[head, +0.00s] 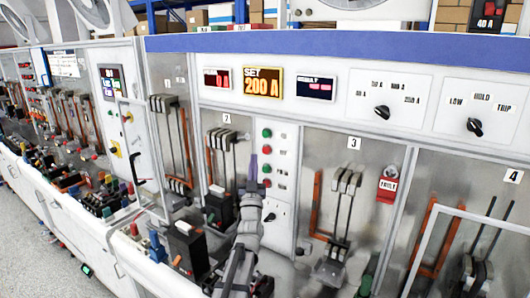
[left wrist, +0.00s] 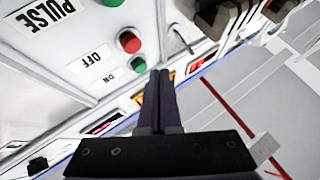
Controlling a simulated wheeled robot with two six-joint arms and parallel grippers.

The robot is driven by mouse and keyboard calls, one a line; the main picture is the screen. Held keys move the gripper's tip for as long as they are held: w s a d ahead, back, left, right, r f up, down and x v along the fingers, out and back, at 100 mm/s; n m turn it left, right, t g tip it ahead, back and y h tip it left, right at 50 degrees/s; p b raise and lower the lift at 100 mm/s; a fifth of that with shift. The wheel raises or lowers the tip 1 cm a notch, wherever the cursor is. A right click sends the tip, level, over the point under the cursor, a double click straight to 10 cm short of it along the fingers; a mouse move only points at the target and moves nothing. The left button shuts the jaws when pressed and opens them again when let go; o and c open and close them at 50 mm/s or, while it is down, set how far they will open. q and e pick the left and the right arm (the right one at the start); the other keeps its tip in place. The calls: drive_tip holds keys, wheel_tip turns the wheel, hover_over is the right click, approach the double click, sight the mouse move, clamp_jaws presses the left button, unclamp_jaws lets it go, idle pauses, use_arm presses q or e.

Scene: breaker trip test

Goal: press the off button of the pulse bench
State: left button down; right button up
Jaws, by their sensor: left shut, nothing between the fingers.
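The button plate (head: 287,130) of the pulse bench stands upright between bays 2 and 3. A green button (head: 267,133) is at its top, with a red button (head: 267,149) below it. In the left wrist view the picture is upside down: the red button (left wrist: 129,41) lies by the OFF label (left wrist: 91,59), and the green button (left wrist: 138,63) by the ON label (left wrist: 127,76). My left gripper (head: 252,158) is shut and empty, its tips just left of the red button in the head view. The closed tips (left wrist: 159,73) show beside the green button; I cannot see contact.
Another green button and red button (head: 267,183) sit lower on the plate, with a rotary knob (head: 270,217) below. A display reading 200 A (head: 262,84) is above. Breakers with levers (head: 340,210) stand in the bays. Loose parts lie on the ledge at left.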

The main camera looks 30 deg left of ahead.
sight(263, 148)
use_arm(q)
drive_tip(key=shift+w+d, duration=0.1)
drive_tip(key=shift+w, duration=1.55)
drive_tip(key=shift+w, duration=0.15)
idle(0.8)
drive_tip(key=shift+w, duration=0.3)
drive_tip(key=shift+w+d, duration=0.1)
drive_tip(key=shift+w, duration=0.4)
idle(0.7)
idle(0.3)
drive_tip(key=shift+s, duration=0.95)
drive_tip(key=s, duration=0.5)
drive_tip(key=shift+a, duration=0.25)
